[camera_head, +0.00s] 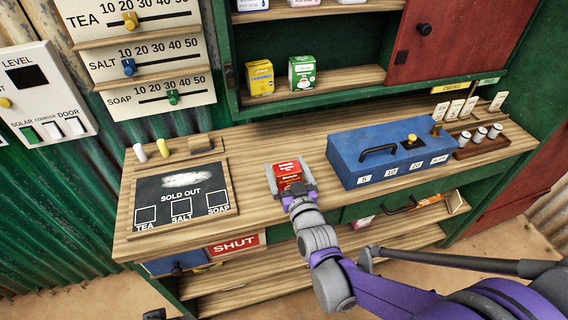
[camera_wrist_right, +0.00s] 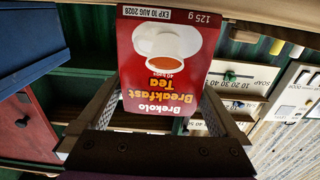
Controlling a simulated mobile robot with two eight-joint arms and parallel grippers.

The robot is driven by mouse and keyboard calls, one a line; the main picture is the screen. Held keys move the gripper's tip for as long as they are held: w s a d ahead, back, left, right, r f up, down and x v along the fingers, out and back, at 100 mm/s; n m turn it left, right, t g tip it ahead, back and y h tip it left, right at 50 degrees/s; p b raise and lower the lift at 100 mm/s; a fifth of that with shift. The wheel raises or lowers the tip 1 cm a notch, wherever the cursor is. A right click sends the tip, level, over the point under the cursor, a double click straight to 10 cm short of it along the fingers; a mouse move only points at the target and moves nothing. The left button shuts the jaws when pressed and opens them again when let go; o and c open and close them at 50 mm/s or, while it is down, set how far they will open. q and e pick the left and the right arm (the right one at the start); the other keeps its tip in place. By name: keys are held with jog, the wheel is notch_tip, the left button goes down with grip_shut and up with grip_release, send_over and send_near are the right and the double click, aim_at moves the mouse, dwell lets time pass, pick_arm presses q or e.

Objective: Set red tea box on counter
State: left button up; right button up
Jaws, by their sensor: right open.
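The red tea box (camera_head: 288,171) stands on the wooden counter (camera_head: 255,215), between the black price board and the blue cash box. It also shows in the right wrist view (camera_wrist_right: 165,65), upside down, with its "Breakfast Tea" label and a cup picture facing the camera. My right gripper (camera_head: 292,187) is open at the box, with one finger on each side of it. In the right wrist view the gripper (camera_wrist_right: 162,105) has its fingers flanking the lower part of the picture of the box. Whether the fingers touch it cannot be told.
The blue cash box (camera_head: 375,160) stands to the right on the counter. The black board (camera_head: 182,190) lies to the left. A yellow box (camera_head: 260,79) and a green box (camera_head: 302,73) stand on the shelf above. Bare counter lies in front of the tea box.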

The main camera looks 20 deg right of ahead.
jog(key=s+d+f+g, duration=0.1)
jog(key=s+f+g, duration=0.2)
jog(key=s, duration=0.6)
jog(key=s+d+f+g, duration=0.1)
jog(key=s+f+g, duration=0.2)
jog(key=s, duration=0.6)
jog(key=s+f+g, duration=0.4)
jog(key=s+g, duration=0.3)
jog(key=s, duration=0.2)
jog(key=shift+s+d+h, duration=0.2)
jog(key=shift+d+h, duration=0.1)
jog(key=shift+d, duration=0.1)
jog(key=shift+f, duration=0.1)
